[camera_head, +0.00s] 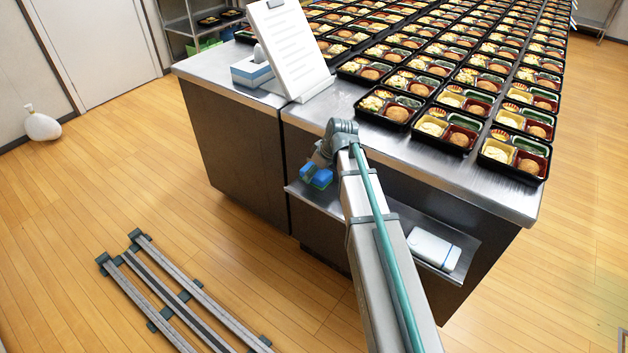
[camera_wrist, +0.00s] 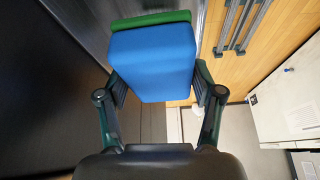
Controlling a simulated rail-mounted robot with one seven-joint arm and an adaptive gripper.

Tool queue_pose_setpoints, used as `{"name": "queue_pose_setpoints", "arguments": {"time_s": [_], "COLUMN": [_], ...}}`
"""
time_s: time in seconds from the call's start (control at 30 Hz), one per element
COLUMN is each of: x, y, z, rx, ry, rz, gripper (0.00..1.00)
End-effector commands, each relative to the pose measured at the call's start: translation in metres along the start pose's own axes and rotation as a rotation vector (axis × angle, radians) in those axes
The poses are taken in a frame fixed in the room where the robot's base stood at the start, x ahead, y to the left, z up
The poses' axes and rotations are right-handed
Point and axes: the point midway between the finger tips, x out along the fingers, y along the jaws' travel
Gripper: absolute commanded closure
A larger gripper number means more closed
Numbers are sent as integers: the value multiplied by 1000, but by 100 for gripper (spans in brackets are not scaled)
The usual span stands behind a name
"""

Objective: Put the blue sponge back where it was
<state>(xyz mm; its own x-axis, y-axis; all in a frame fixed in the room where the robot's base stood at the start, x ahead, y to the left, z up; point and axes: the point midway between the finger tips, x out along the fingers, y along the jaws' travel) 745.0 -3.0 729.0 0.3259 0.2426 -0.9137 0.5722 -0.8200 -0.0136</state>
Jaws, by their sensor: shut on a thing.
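The blue sponge (camera_wrist: 152,62) has a green layer along one side (camera_wrist: 150,21). In the wrist view it sits between the two fingers of my gripper (camera_wrist: 158,88), which are shut on it. In the head view the blue sponge (camera_head: 317,177) shows at the end of my arm, in front of the left part of the lower steel shelf (camera_head: 392,225). My gripper (camera_head: 316,172) is partly hidden there by my arm. I cannot tell whether the sponge touches the shelf.
A white box (camera_head: 433,248) lies on the right of the lower shelf. The steel counter (camera_head: 335,108) above carries many bento trays (camera_head: 390,107), a white clipboard stand (camera_head: 290,48) and a tissue box (camera_head: 251,72). Rails (camera_head: 180,295) lie on the wooden floor at lower left.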

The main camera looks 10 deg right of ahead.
Motion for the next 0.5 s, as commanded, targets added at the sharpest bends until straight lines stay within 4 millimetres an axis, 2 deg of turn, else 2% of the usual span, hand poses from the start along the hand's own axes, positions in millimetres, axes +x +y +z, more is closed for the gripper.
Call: {"name": "queue_pose_setpoints", "arguments": {"time_s": [0.37,0.5], "x": [29,46], "y": [9,8], "z": [-7,4], "rx": [0,1], "ry": [-1,-1], "rz": [-1,-2], "gripper": [66,66]}}
